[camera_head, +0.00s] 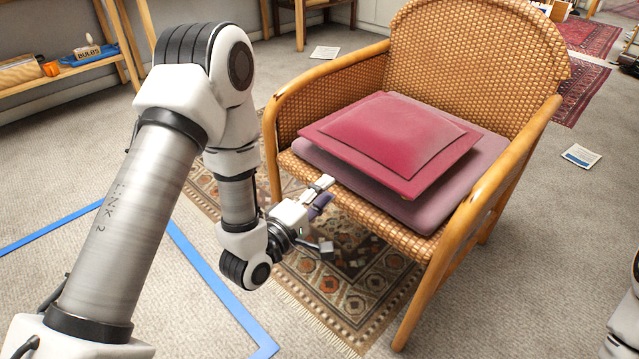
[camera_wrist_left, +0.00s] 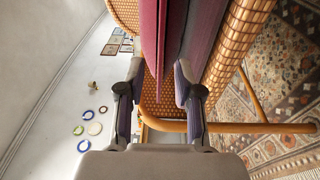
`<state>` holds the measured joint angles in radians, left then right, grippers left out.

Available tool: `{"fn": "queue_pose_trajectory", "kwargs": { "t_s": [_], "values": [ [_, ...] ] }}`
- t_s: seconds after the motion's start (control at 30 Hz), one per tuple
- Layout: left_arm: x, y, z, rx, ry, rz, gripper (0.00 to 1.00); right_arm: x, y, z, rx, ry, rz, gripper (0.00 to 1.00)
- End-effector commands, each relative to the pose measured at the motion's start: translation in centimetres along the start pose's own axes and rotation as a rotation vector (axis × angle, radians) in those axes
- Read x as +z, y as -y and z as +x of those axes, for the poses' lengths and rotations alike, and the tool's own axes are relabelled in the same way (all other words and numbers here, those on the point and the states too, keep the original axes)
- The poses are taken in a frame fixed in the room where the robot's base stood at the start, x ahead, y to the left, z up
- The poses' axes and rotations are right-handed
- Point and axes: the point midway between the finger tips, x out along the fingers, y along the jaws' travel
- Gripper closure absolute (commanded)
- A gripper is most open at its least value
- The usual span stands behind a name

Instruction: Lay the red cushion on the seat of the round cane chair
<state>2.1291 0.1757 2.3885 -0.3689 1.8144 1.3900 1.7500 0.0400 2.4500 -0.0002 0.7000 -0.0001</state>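The red cushion (camera_head: 395,140) lies on top of a mauve pad (camera_head: 440,205) on the seat of the round cane chair (camera_head: 470,50). It lies nearly flat, with its front corner reaching out over the pad. My left gripper (camera_head: 320,190) is at the front left of the seat, close to the cushions' edge. In the left wrist view its two fingers (camera_wrist_left: 159,85) are spread. The red cushion's edge (camera_wrist_left: 152,45) shows between them, with gaps at the sides. The mauve pad (camera_wrist_left: 197,40) shows beside it. My right gripper is out of view.
A patterned rug (camera_head: 345,285) lies under the chair. Blue tape (camera_head: 215,285) marks the carpet at the left. The chair's curved wooden arms (camera_head: 490,185) flank the seat. A shelf (camera_head: 65,72) stands at the back left. Open carpet lies to the right.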

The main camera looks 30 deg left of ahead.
Motion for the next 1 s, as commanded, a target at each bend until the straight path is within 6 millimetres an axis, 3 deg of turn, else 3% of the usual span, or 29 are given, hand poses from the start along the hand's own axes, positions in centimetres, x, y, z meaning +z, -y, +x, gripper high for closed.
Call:
{"fn": "queue_pose_trajectory", "kwargs": {
  "t_s": [0.17, 0.27, 0.37, 0.43, 0.5, 0.6, 0.7, 0.77, 0.83, 1.0],
  "values": [
    [0.0, 0.1, -0.5, -0.001, 0.000, 0.003, 0.65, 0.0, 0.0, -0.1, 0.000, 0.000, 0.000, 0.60],
    [0.2, 2.3, -0.9, -0.081, 0.003, 0.070, 0.65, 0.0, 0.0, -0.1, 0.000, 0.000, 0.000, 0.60],
    [0.8, 8.9, -3.0, -0.329, 0.044, 0.280, 0.65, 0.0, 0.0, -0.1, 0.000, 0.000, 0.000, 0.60],
    [1.4, 15.1, -6.5, -0.580, 0.141, 0.487, 0.65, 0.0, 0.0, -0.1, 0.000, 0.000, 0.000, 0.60],
    [2.0, 20.9, -11.7, -0.835, 0.309, 0.689, 0.65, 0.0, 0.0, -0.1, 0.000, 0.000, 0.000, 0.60],
    [3.0, 26.2, -20.1, -1.125, 0.623, 0.893, 0.65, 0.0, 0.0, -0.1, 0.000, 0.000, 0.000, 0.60],
    [3.8, 28.3, -26.4, -1.280, 0.898, 0.982, 0.65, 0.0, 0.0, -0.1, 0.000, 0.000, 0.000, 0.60],
    [4.0, 28.7, -28.4, -1.320, 0.997, 1.002, 0.65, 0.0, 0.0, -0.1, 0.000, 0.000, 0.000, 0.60],
    [4.2, 28.8, -29.4, -1.337, 1.047, 1.009, 0.65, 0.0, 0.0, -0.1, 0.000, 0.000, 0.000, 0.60],
    [4.2, 28.8, -29.3, -1.335, 1.050, 1.011, 0.65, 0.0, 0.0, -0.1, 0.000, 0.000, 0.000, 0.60]
  ]
}}
